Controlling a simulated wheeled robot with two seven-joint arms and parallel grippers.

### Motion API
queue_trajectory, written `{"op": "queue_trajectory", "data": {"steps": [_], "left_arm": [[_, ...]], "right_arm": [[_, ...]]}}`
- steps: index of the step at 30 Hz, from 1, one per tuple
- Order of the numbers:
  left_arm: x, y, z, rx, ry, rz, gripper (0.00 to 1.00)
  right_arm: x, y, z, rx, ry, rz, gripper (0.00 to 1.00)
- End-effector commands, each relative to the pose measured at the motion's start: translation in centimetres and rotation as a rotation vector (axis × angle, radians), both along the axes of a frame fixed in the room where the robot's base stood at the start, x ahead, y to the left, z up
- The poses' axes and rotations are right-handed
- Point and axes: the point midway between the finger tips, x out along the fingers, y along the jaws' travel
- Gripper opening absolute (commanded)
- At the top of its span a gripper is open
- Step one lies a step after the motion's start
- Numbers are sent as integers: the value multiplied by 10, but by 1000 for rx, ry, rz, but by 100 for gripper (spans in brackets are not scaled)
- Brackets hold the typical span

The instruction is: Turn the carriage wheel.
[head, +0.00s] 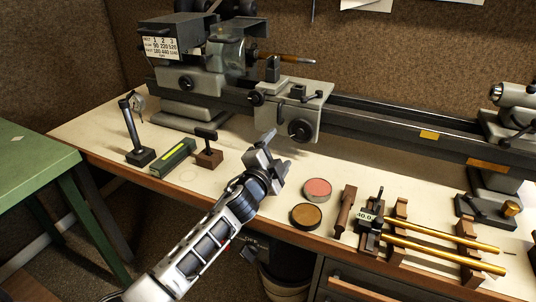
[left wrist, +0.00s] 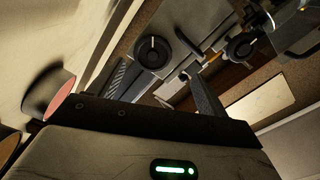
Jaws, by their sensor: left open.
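In the left wrist view the wheel (left wrist: 152,52) shows ahead of my fingers as a black disc with a light mark. A gap shows between gripper and wheel; I see no contact. My right gripper is not in view.
A pink tin (head: 317,189) and a brown tin (head: 306,215) stand right of my left gripper. A small dark block with a handle (head: 208,154) and a green box (head: 173,152) lie to its left. Brass rods (head: 445,250) rest on supports at right.

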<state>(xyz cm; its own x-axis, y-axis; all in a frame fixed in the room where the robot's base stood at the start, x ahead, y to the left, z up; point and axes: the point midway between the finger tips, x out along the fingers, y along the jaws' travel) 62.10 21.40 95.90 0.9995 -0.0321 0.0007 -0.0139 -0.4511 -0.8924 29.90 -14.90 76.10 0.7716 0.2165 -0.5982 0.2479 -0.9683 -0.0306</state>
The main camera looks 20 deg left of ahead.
Motion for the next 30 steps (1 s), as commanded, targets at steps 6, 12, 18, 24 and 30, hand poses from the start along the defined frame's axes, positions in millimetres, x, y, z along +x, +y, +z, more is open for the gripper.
{"op": "queue_trajectory", "data": {"steps": [6, 12, 18, 24, 30], "left_arm": [[-43, 2, 0, 1, 3, 1, 77], [-58, 2, -1, 4, 1, 0, 77], [-60, 2, -1, 4, 0, 0, 77], [-59, 2, -1, 3, 1, 0, 77], [-59, 2, -1, 3, 1, 0, 77]], "right_arm": [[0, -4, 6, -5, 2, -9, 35], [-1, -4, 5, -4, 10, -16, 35], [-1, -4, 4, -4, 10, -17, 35], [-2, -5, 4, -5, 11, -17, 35], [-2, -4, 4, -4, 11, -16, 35]]}}
